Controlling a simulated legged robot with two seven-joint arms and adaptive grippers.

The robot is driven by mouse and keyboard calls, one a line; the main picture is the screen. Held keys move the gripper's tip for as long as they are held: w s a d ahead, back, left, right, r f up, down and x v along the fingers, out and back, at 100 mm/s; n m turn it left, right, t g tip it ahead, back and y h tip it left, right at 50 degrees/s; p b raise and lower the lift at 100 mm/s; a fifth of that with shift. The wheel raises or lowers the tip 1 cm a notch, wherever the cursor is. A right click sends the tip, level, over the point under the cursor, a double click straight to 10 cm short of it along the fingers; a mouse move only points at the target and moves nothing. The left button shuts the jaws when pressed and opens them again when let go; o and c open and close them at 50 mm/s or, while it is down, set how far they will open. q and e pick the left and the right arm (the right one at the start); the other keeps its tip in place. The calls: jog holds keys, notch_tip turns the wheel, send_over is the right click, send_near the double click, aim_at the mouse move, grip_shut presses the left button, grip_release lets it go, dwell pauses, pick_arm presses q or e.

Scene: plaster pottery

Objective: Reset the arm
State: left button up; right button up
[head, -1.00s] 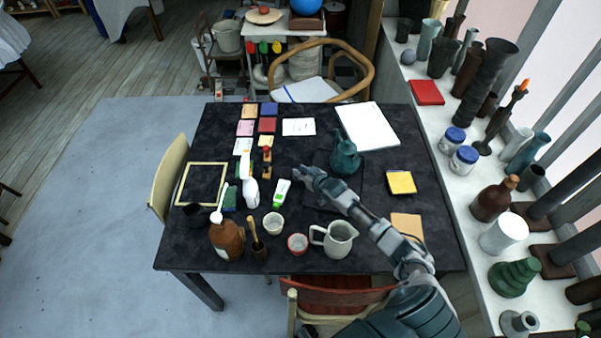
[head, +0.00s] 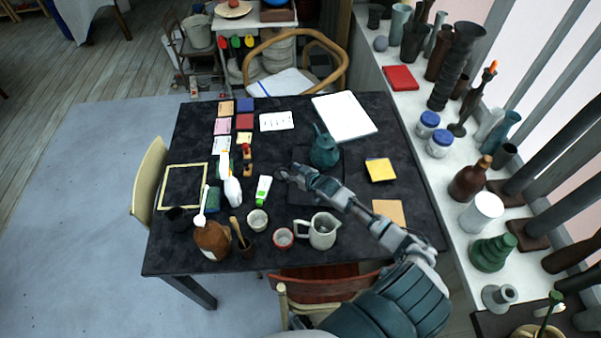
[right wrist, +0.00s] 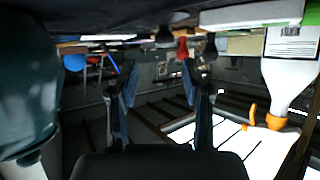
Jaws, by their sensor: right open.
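My right arm reaches in from the lower right of the head view. Its gripper (head: 286,175) is over the middle of the dark table (head: 350,257), between a green-and-white tube (head: 263,189) and a teal teapot (head: 324,150). In the right wrist view the two fingers of the right gripper (right wrist: 158,90) are apart, with nothing between them. A white bottle with an orange tip (right wrist: 290,65) shows at the right of that view, and a dark teal rounded shape fills its left side. My left gripper is not in view.
A white pitcher (head: 322,232), a red cup (head: 283,238), a pale cup (head: 257,220) and a brown jug (head: 211,240) stand along the near side. A white pad (head: 344,117) lies at the far right. A windowsill with several vases (head: 455,65) runs along the right.

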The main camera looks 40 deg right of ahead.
jog(key=v, duration=0.5)
jog(key=shift+a+r+p, duration=0.1)
jog(key=shift+r+p, duration=0.1)
jog(key=shift+p, duration=0.15)
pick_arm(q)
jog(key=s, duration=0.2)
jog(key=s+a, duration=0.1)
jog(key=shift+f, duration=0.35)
pick_arm(e)
jog(key=shift+s+a+r, duration=0.1)
jog(key=shift+s+r, duration=0.2)
jog(key=shift+s, duration=0.05)
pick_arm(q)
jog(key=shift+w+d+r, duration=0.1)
pick_arm(e)
jog(key=shift+r, duration=0.1)
